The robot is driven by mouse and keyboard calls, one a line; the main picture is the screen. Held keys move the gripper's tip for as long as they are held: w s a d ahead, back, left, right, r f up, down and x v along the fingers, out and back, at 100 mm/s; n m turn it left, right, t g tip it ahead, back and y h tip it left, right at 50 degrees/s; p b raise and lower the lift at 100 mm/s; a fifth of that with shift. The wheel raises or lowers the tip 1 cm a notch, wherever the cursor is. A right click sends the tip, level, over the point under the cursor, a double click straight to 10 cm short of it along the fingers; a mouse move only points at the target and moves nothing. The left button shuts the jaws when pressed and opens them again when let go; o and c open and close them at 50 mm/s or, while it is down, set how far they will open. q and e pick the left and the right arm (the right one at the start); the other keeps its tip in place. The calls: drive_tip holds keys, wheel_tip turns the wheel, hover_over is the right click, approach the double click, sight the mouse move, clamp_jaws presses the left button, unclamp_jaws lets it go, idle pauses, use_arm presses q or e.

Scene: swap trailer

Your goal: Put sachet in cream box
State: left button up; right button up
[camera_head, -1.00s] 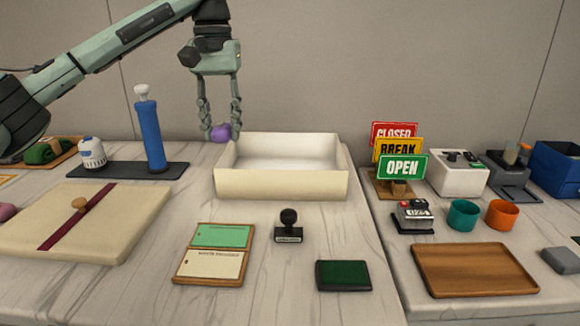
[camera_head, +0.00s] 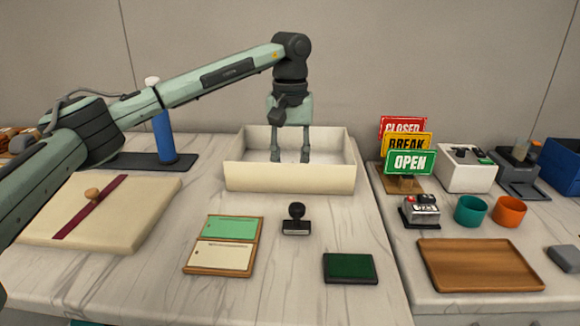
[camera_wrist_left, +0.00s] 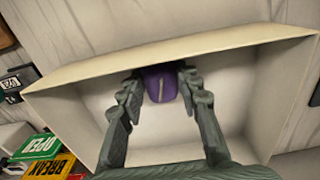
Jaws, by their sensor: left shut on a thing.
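The cream box (camera_head: 290,177) stands open at the back middle of the left table. My left gripper (camera_head: 290,158) points down inside the box's opening. In the left wrist view the purple sachet (camera_wrist_left: 161,86) is between the fingertips of my left gripper (camera_wrist_left: 160,84), which is shut on it, with the box's pale floor and walls (camera_wrist_left: 180,45) around it. In the head view the sachet is hidden behind the box's front wall or the fingers. I cannot tell whether it touches the box floor. My right gripper is in neither view.
A black stamp (camera_head: 296,219), a green ink pad (camera_head: 349,268) and a two-card board (camera_head: 224,244) lie in front of the box. Signs (camera_head: 408,162) stand to its right. A blue pump (camera_head: 163,136) and a cream folder (camera_head: 100,210) are left, partly behind my arm.

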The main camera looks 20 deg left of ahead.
use_arm(q)
drive_tip(key=shift+f, duration=0.35)
drive_tip(key=o, duration=1)
drive_tip(key=shift+c, duration=0.2)
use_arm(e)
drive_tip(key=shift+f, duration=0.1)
use_arm(q)
drive_tip(key=shift+r, duration=0.15)
drive_tip(key=shift+r, duration=0.3)
wheel_tip(320, 180, up, 12)
drive_tip(key=shift+f, duration=0.25)
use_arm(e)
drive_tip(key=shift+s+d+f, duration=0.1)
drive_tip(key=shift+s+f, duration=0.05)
